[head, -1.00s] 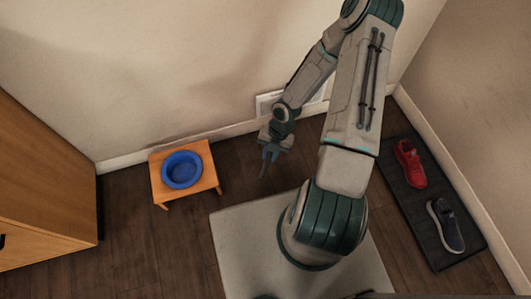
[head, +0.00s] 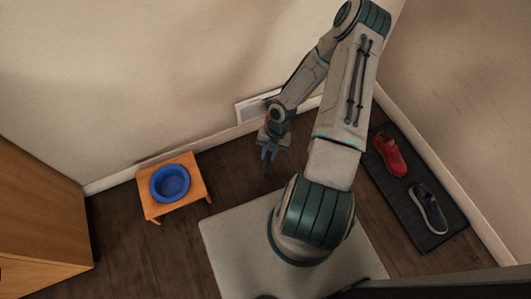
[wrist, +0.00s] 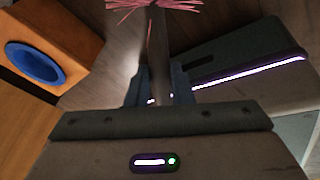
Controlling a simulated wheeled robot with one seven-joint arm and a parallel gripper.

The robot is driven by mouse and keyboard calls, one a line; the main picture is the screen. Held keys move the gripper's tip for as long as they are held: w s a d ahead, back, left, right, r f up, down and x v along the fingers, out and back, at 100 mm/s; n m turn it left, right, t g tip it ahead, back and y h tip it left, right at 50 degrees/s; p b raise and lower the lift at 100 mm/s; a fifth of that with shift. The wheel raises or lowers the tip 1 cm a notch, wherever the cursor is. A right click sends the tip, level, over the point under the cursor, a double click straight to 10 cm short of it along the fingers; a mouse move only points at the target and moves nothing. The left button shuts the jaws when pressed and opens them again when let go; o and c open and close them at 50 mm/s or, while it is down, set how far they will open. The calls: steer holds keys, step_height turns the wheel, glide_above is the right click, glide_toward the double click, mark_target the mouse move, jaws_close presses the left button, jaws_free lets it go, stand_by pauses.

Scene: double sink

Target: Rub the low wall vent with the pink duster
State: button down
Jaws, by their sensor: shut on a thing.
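The low wall vent (head: 247,110) is a pale rectangular panel just above the baseboard in the head view. Its right part is hidden behind my arm. My gripper (head: 269,155) hangs in front of the wall, lower in the picture than the vent and apart from it. In the wrist view my gripper (wrist: 160,92) is shut on the dark handle of the pink duster (wrist: 158,50). The duster's pink bristles (wrist: 155,4) fan out at the top edge, where the picture cuts them off. The vent does not show in the wrist view.
A blue bowl (head: 171,183) sits in a small orange stand (head: 188,207) to the left. A wooden cabinet (head: 40,215) stands at far left. A dark mat (head: 402,205) with a red shoe (head: 389,155) and a navy shoe (head: 429,209) lies right. Floor before the vent is open.

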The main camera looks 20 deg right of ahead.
steer(key=shift+d+p, duration=1.2)
steer(key=shift+d, duration=1.95)
steer(key=a+b, duration=0.3)
steer(key=a, duration=1.3)
steer(key=shift+a+b, duration=0.3)
steer(key=shift+a, duration=0.1)
steer(key=shift+s, duration=0.1)
steer(key=s+b, duration=0.4)
steer(key=s, duration=0.2)
steer(key=shift+d, duration=0.1)
steer(key=shift+s+b, duration=1.6)
steer(key=shift+d, duration=0.1)
